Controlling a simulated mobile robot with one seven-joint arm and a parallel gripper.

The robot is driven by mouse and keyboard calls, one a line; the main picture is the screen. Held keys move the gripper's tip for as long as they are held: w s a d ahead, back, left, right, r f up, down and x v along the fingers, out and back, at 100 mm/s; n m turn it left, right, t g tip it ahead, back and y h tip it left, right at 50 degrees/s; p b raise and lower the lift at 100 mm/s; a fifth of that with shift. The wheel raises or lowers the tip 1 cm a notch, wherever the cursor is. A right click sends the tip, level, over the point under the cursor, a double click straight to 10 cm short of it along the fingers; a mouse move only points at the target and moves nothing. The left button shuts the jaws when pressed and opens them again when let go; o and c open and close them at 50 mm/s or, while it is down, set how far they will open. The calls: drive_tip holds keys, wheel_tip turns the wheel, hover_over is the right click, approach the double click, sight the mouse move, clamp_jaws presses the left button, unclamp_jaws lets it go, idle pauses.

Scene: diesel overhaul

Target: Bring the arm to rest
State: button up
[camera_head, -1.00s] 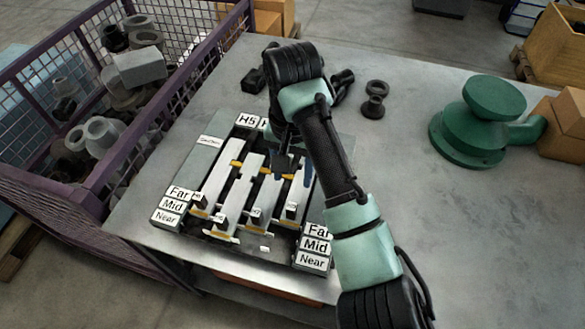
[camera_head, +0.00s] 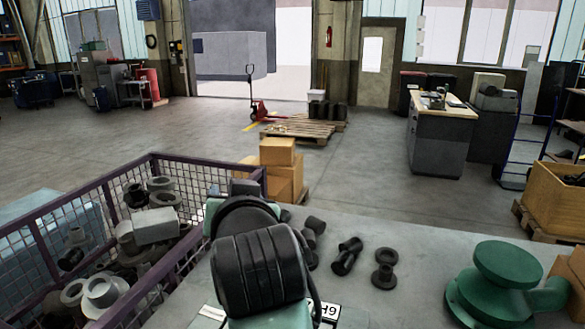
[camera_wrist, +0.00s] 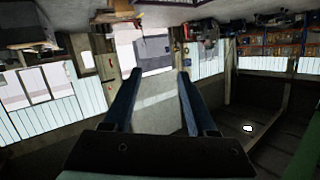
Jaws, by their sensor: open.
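My gripper (camera_wrist: 154,102) shows in the wrist view with its two dark blue fingers spread apart and nothing between them. The wrist view looks out across the hall, which appears upside down. In the head view my arm is folded up close to the camera, a black joint with pale green links over the table's near left part. The gripper itself is hidden in the head view.
A purple mesh crate (camera_head: 170,158) with metal parts stands left of the table (camera_head: 420,240). Black fittings (camera_head: 346,256) and a flanged black part (camera_head: 384,268) lie on the table. A green housing (camera_head: 505,275) stands at right. Boxes (camera_head: 283,170) stand beyond the table.

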drive_tip(key=s+d+r+t+h, duration=0.1)
drive_tip(key=s+d+r+t, duration=0.2)
drive_tip(key=s+r, duration=0.3)
drive_tip(key=s+d+r+t+h, duration=0.1)
drive_tip(key=s+d+r+t, duration=0.2)
drive_tip(key=r, duration=0.7)
drive_tip(key=s+d+r+t+h, duration=0.2)
drive_tip(key=s+r+t, duration=0.4)
drive_tip(key=s, duration=0.4)
drive_tip(key=shift+s+d+r+m+t, duration=0.3)
drive_tip(key=shift+s+d+r+t, duration=0.1)
drive_tip(key=shift+r, duration=0.5)
drive_tip(key=shift+w, duration=0.1)
drive_tip(key=shift+c, duration=0.6)
